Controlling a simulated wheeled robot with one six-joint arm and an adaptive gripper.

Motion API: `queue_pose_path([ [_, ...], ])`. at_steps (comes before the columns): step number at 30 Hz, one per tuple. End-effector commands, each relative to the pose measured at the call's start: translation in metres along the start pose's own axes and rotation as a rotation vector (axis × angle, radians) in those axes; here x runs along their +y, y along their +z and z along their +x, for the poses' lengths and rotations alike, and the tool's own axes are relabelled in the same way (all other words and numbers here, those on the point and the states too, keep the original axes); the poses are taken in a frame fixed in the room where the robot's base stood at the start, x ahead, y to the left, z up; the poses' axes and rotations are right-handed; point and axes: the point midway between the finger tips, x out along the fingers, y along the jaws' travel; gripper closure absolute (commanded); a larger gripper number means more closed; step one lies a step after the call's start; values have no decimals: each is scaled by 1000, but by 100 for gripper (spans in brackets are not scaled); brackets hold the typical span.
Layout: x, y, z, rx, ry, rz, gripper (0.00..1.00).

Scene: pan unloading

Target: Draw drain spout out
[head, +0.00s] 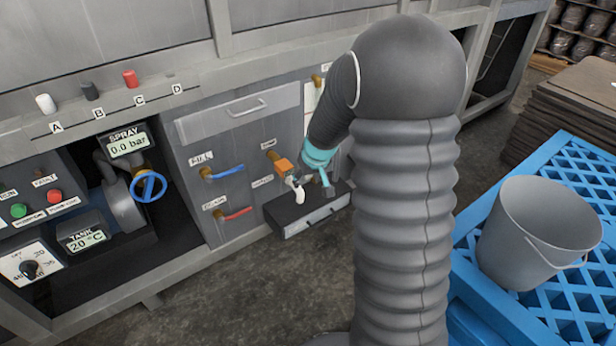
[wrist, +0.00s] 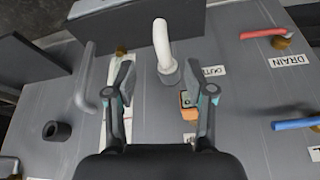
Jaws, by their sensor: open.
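The spout is a pale curved pipe (wrist: 163,45) with a grey collar, on the grey panel in the wrist view. It stands beside the OUT label, and an orange block (wrist: 188,100) sits close to its collar. In the head view the pale spout (head: 303,190) shows below the orange block (head: 283,167). My gripper (wrist: 166,85) is open and empty, with one finger on each side of the spout's line in the wrist view. Whether the fingers touch it I cannot tell. In the head view my gripper (head: 314,180) is at the panel, partly hidden by my arm.
A red lever (head: 234,215) and a blue lever (head: 222,172) stick out left of the spout. A black drawer box (head: 310,212) lies below it. A grey bucket (head: 540,232) stands on a blue pallet (head: 475,245) at the right. Bare floor lies in front of the panel.

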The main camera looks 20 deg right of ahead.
Motion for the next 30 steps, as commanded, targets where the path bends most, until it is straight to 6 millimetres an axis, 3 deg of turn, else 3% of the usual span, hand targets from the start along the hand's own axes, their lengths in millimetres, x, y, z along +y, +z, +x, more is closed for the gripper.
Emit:
queue_pose_path([
  [18, 0, 2, 102, -4, -1, 3, 46],
  [24, 0, 1, 121, -2, 0, 2, 46],
  [30, 0, 1, 127, -1, 0, 1, 46],
])
